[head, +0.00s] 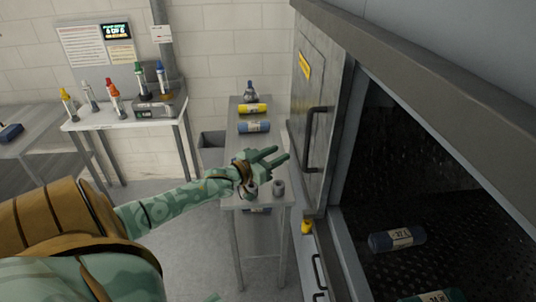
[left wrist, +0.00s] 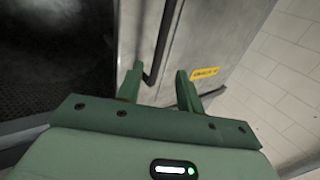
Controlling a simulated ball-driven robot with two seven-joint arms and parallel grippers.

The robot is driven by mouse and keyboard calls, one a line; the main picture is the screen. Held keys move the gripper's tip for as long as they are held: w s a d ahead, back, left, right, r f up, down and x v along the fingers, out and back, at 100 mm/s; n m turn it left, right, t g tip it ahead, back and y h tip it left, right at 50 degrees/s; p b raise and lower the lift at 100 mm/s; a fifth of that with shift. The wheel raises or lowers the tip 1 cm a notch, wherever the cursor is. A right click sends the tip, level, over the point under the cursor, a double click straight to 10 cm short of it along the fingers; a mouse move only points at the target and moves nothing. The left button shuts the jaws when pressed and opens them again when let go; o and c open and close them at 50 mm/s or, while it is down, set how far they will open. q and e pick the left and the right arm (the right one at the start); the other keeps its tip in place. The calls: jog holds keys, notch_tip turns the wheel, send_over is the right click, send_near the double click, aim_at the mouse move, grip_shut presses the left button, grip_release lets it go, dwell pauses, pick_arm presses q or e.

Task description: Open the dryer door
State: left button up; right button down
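A grey metal door (head: 318,75) with a yellow label stands beside a dark opening, whose perforated interior (head: 455,170) shows. It carries a dark vertical bar handle (head: 308,140). My left gripper (head: 283,155) is open and empty, just left of the handle in the head view, with a small apparent gap. In the left wrist view the gripper's two fingers (left wrist: 160,88) are spread, and the handle (left wrist: 162,45) appears between them against the door (left wrist: 205,35). Contact cannot be told. My right gripper is not in view.
Dark cylinders, one a blue-grey bottle (head: 397,239), lie inside the opening. A white table (head: 100,120) with several coloured bottles stands at the back left. A bin (head: 211,145) stands between them.

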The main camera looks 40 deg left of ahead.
pick_arm(q)
jog(key=shift+s+a, duration=0.15)
jog(key=shift+s, duration=1.35)
jog(key=s+a+f+m+g+y+b, duration=0.1)
jog(key=s+a+f+g+y+b, duration=0.15)
jog(key=f, duration=0.85)
jog(key=s+a+f+g+y+b, duration=0.1)
jog(key=s+a+f+g+y, duration=0.2)
jog(key=f, duration=0.7)
jog(key=s+d+f+g+b, duration=0.1)
jog(key=s+f+g+b, duration=0.1)
jog(key=s+f, duration=0.6)
jog(key=s+d+f+g+b, duration=0.15)
jog(key=s+f, duration=0.25)
jog(key=f, duration=0.8)
jog(key=s+d+f+m+g+h+b, duration=0.1)
jog(key=s+d+f+g+b, duration=0.25)
jog(key=s+d+f, duration=0.45)
jog(key=s+d+f+m+g+h+b, duration=0.1)
jog(key=s+d+f+g+b, duration=0.3)
jog(key=s+f, duration=0.8)
jog(key=s+d+f+h+b, duration=0.1)
jog(key=s+d+f+b, duration=0.6)
jog(key=d, duration=0.5)
notch_tip(320, 180, down, 3)
jog(key=shift+s+r+n, duration=0.1)
jog(key=shift+s+n, duration=0.2)
jog(key=shift+s, duration=0.2)
jog(key=shift+g, duration=0.25)
